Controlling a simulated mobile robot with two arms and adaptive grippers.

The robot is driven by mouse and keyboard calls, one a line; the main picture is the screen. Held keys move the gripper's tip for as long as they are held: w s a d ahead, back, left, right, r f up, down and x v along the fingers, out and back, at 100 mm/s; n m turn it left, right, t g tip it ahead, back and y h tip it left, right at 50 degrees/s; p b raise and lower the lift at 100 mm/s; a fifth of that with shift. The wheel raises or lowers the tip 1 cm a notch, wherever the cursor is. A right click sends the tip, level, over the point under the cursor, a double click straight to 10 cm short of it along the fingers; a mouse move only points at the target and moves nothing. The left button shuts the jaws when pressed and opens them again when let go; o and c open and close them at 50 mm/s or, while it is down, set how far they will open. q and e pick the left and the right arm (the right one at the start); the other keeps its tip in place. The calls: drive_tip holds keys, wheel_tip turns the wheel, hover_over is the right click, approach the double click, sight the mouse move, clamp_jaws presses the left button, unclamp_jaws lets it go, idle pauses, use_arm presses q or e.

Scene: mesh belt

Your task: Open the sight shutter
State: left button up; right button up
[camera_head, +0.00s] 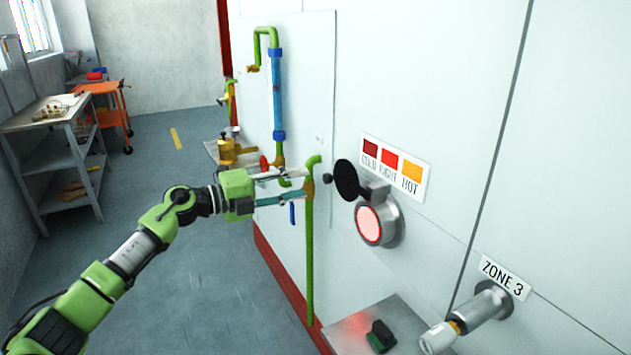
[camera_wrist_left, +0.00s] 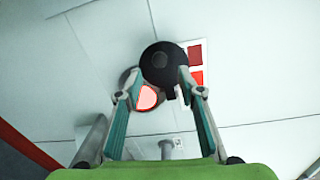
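The sight shutter (camera_head: 347,181) is a black round disc with a small knob, on a grey hinge block on the pale wall. It stands swung away from the sight glass (camera_head: 369,224), which shows a glowing pink face in a grey round housing. My left gripper (camera_head: 304,183) is open, just left of the shutter's knob, with a small gap between them. In the left wrist view the shutter (camera_wrist_left: 161,62) lies ahead, beyond and between the two spread fingertips, and covers part of the sight glass (camera_wrist_left: 147,98). My right gripper is not in view.
A colour label (camera_head: 396,166) is above the sight glass. A ZONE 3 sign (camera_head: 506,278) and a capped pipe stub (camera_head: 469,317) are at lower right. A green pipe (camera_head: 310,265) runs down behind the gripper. A grey ledge with a dark green switch (camera_head: 381,337) is below.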

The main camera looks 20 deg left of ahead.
use_arm(q)
drive_tip(key=shift+v, duration=1.75)
